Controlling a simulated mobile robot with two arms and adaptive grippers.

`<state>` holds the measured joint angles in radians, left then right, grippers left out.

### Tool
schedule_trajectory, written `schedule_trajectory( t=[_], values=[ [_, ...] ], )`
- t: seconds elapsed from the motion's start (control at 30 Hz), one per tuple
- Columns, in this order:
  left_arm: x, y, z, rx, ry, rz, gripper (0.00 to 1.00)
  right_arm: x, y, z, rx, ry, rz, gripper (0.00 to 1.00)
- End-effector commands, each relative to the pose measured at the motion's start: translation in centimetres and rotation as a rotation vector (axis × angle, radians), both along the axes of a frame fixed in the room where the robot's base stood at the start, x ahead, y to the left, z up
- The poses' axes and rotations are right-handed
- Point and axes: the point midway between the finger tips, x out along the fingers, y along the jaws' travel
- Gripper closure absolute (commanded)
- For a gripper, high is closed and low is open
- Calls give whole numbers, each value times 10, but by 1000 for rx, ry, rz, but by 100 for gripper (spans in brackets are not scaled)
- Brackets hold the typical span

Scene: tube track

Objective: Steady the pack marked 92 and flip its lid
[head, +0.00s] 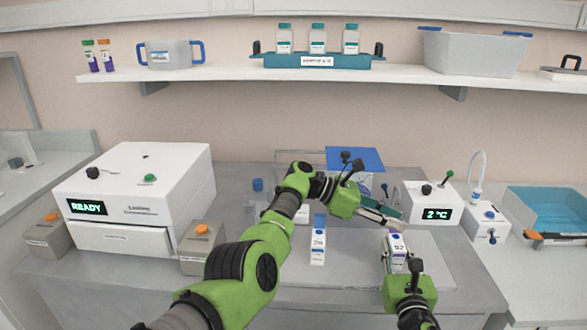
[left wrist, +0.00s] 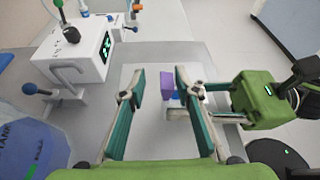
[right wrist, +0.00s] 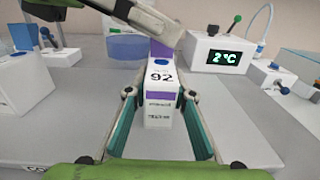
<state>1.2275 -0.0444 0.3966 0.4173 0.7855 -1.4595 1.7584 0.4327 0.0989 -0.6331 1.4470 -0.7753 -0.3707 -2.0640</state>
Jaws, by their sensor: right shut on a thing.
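The pack marked 92 (right wrist: 160,92) is a white upright box with a purple band and a blue spot on top; it also shows in the head view (head: 397,243). My right gripper (right wrist: 160,108) is shut on its sides, low on the body. A purple part (right wrist: 160,48) shows just behind its top; I cannot tell whether the lid is raised. My left gripper (head: 383,213) is above and behind the pack. In the left wrist view its fingers (left wrist: 160,76) are apart, with a purple block (left wrist: 166,86) seen between and beyond the tips.
Another white pack with a blue top (head: 318,247) stands left of the pack. A white box reading 2 °C (head: 432,205) stands behind to the right. A larger white READY machine (head: 135,195) is at the left.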

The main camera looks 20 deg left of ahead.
Motion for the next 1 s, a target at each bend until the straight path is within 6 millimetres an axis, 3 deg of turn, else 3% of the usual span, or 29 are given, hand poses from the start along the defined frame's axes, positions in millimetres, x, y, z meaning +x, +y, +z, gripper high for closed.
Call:
schedule_trajectory(
  t=[0.6, 1.0],
  values=[
    [-26, 101, 42, 2, -1, 4, 71, 0, 0, -1, -1, 2, -1, 100],
    [2, 176, 53, 128, -89, 145, 71, 0, 0, -1, -1, 2, -1, 100]
  ],
)
